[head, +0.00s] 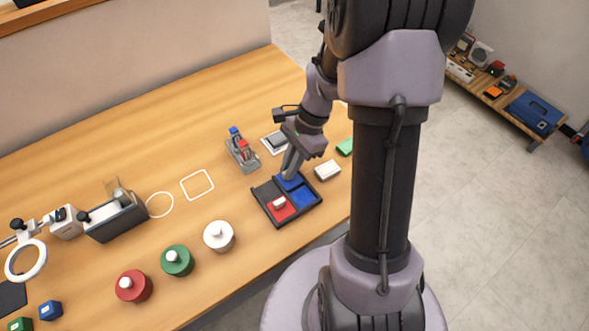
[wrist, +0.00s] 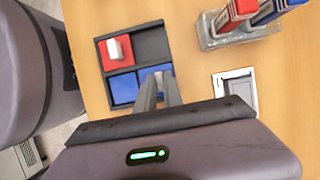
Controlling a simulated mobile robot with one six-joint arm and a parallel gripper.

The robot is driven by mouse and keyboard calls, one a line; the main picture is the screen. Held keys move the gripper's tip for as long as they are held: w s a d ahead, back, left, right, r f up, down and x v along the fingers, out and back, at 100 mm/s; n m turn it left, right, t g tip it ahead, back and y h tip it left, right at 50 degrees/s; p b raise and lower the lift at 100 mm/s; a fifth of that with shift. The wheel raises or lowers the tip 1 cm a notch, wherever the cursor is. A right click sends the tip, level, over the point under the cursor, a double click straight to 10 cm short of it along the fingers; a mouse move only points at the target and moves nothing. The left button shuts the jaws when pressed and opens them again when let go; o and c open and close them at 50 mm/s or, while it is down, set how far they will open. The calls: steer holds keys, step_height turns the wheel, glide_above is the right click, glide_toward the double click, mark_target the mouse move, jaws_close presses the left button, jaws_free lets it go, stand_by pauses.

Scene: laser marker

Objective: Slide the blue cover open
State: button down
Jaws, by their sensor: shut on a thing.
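A dark tray (head: 258,196) with four square places lies on the table; it also shows in the wrist view (wrist: 151,31). My gripper (head: 287,176) points down at its far blue square, the blue cover (head: 293,185). In the wrist view my gripper (wrist: 158,80) is shut on the cover's handle, mostly hidden by the fingers. Beside the cover is a flat blue square (head: 302,197) without a visible handle. A red cover (head: 274,212) with a white handle sits in another place of the tray. The remaining place (wrist: 150,45) is dark and empty.
A clear holder with red and blue items (head: 240,150) stands behind the tray. A grey framed plate (head: 274,142) and a white block (head: 327,170) lie close by. White, green and red knobbed cylinders (head: 219,237) stand at the left front.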

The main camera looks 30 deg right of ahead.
steer(key=shift+w, duration=0.1)
steer(key=c, duration=1.5)
jaws_free()
steer(key=shift+w, duration=0.1)
steer(key=shift+o, duration=0.2)
steer(key=p+v, duration=0.7)
steer(key=v, duration=1)
steer(key=shift+r, duration=0.3)
